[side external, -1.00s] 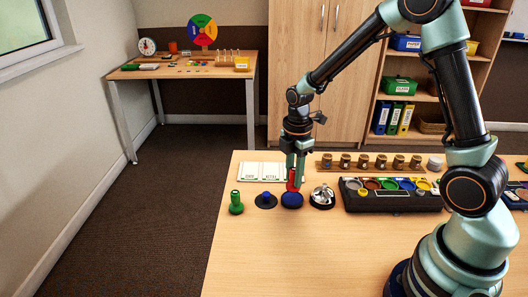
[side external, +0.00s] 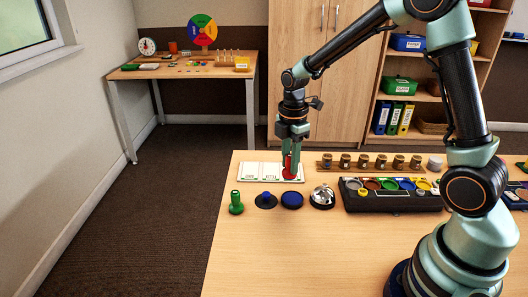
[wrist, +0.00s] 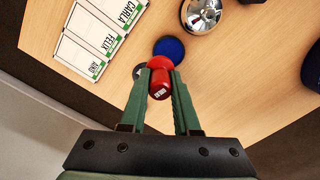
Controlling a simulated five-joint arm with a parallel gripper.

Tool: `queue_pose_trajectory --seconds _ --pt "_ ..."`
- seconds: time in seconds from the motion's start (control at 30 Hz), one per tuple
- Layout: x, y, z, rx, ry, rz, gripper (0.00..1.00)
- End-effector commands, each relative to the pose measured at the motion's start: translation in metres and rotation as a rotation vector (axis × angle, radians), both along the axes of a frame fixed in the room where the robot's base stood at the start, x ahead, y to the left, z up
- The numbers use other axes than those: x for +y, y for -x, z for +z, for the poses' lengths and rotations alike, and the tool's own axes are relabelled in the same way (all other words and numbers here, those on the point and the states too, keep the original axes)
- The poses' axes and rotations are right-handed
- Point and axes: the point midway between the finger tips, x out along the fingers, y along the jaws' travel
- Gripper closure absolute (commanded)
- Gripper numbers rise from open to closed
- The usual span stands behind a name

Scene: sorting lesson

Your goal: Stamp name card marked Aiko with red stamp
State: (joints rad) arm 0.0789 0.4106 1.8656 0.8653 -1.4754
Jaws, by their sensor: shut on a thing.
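My gripper (side external: 290,168) is shut on the red stamp (side external: 289,173) and holds it upright. In the wrist view the red stamp (wrist: 160,84) sits between both fingers, a small white label on its end. Three white name cards lie in a row on a pale holder (side external: 242,178). The wrist view reads them as CARLA (wrist: 108,12), FELIX (wrist: 92,33) and AIKO (wrist: 75,55), AIKO being closest to the gripper's base there. In the side view the stamp covers part of the right-hand card; its height above it is hard to tell.
A paint tray (side external: 390,200) and a rack of small jars (side external: 370,165) are to the right.

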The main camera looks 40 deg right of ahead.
Motion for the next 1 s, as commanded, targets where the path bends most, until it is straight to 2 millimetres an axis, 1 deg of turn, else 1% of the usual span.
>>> queue_pose_trajectory --seconds 0.03,0.3,0.5,0.6,0.8,1.0 --pt "0.000 -0.011 0.000 -0.001 0.000 0.000 1.00" --pt "-0.001 -0.072 -0.001 0.000 0.000 0.000 1.00" --pt "-0.001 -0.112 -0.006 0.002 0.000 0.001 1.00" --pt "0.000 -0.128 -0.009 0.001 0.000 0.001 1.00" --pt "0.001 -0.150 -0.014 0.001 0.000 0.001 1.00" --pt "0.002 -0.158 -0.017 0.000 0.000 0.001 1.00"
